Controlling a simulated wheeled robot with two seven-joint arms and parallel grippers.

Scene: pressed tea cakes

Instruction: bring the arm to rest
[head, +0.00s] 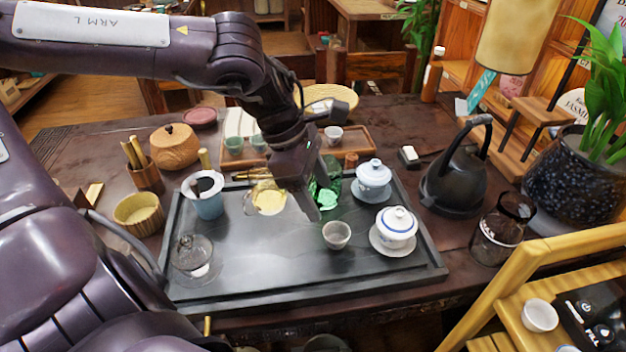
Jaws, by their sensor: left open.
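My left arm (150,45) comes in from the upper left and reaches over the table. Its gripper (318,208) points down above the dark tea tray (260,265). Green glassware (328,190) shows right beside the gripper, and I cannot tell whether they touch. A glass pitcher with yellow liquid (268,200) stands just left of the gripper. The left gripper is open, though its fingers are small and partly hidden. My right gripper is not in view.
A black kettle (455,180) stands right of the tray. The tray's front middle is clear. A wooden rack (540,270) fills the lower right.

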